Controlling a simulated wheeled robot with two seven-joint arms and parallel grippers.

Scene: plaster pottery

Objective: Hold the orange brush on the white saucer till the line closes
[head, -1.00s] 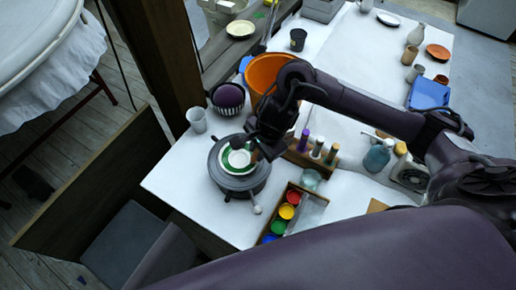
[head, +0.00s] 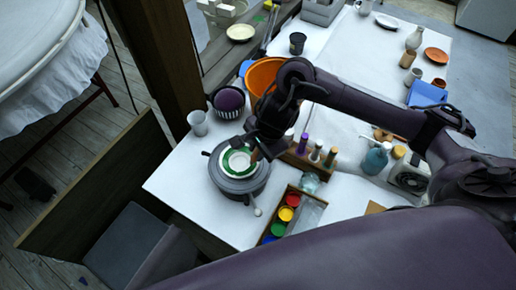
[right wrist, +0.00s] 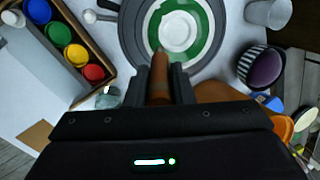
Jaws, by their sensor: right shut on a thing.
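The white saucer (head: 238,163) with a green painted band lies on a round grey wheel (head: 220,184). The saucer also shows at the top of the right wrist view (right wrist: 181,32). My right gripper (head: 257,153) is at the saucer's right side in the head view. In the right wrist view my right gripper (right wrist: 160,72) is shut on the orange-brown brush (right wrist: 160,88), which points at the green band. Whether its tip touches the saucer is hard to tell. The arm and gripper hide part of the saucer's right edge in the head view. My left gripper is not in view.
A box of paint pots (head: 286,213) stands right of the wheel, with a rack of bottles (head: 315,157) behind it. A clear cup (head: 198,122), a striped bowl with a purple ball (head: 228,100) and an orange bowl (head: 262,75) stand behind. The table's front left corner is clear.

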